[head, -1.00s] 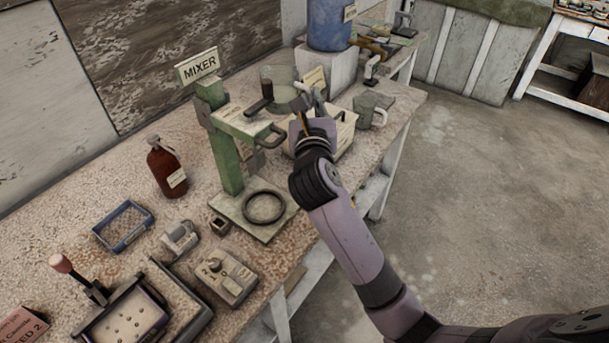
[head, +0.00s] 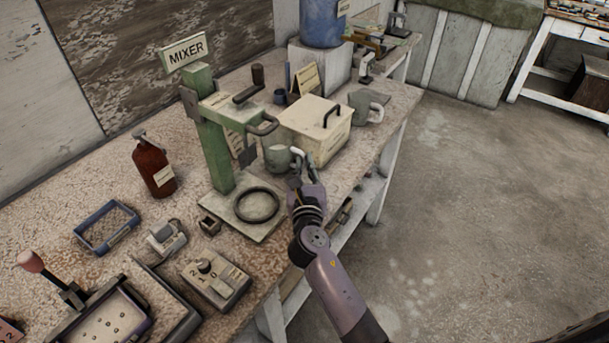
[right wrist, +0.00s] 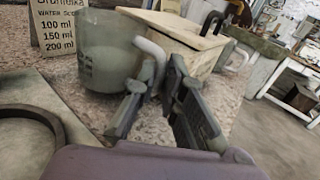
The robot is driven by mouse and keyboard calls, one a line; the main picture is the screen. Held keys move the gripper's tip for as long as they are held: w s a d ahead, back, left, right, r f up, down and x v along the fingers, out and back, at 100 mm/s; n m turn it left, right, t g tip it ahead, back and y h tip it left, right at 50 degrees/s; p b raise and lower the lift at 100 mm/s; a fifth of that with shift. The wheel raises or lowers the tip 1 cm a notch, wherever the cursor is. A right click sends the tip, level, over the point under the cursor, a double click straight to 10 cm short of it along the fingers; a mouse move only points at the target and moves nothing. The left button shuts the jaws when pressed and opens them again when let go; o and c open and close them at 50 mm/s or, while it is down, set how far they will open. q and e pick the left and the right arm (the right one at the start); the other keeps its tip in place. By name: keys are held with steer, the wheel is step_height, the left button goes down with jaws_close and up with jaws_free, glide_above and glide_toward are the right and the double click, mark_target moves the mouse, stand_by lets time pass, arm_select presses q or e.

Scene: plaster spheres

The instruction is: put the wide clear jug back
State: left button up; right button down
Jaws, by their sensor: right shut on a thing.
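The wide clear jug (head: 276,158) looks grey and see-through, with a pale handle. It is upright beside the green mixer (head: 222,150), in front of a cream box. In the right wrist view the jug (right wrist: 108,60) shows faint markings on its side. My right gripper (head: 298,180) is at the handle side of the jug, its fingers (right wrist: 160,105) shut on the handle. I cannot tell whether the jug's base touches the bench. My left gripper is not in view.
The cream lidded box (head: 312,132) stands close behind the jug. Another jug (head: 360,107) stands to its right near the bench edge. The mixer's base with a black ring (head: 257,205) is at the near left. A card (right wrist: 52,25) stands behind the jug.

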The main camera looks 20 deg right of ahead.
steer(key=shift+w+f, duration=0.1)
steer(key=shift+f, duration=0.7)
steer(key=shift+f, duration=0.15)
steer(key=c, duration=1.7)
jaws_free()
steer(key=shift+f, duration=0.1)
steer(key=shift+s+a, duration=0.1)
steer(key=shift+s, duration=0.15)
steer(key=v, duration=0.7)
steer(key=b+v, duration=0.1)
steer(key=v, duration=0.3)
steer(key=shift+s+r, duration=0.25)
steer(key=shift+s, duration=0.1)
